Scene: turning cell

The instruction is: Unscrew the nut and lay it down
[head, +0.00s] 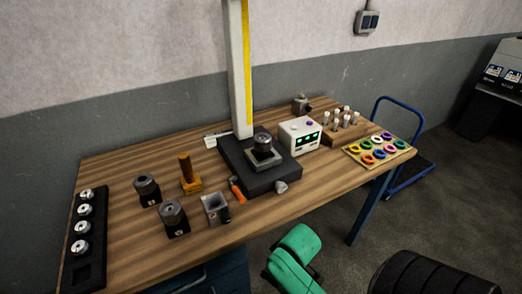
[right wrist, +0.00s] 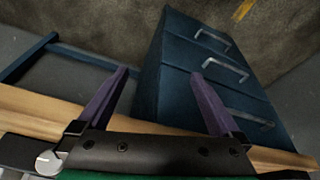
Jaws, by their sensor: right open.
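An upright brown post (head: 185,167) stands on an orange-yellow base (head: 191,186) on the wooden bench; it looks like a bolt. I cannot make out the nut as a separate part at this size. My right gripper (right wrist: 160,73) shows in the right wrist view with two purple fingers wide apart and nothing between them. It faces the blue drawer cabinet (right wrist: 215,75) and the bench edge, away from the post. My left gripper is in neither view.
On the bench (head: 130,172) stand dark round-topped holders (head: 173,218), a grey open box (head: 215,208), a black-based machine (head: 285,176) with a tall column, a white display box (head: 300,136) and a tray of coloured rings (head: 376,148). A black rack (head: 86,275) lies left. Front-right bench surface is clear.

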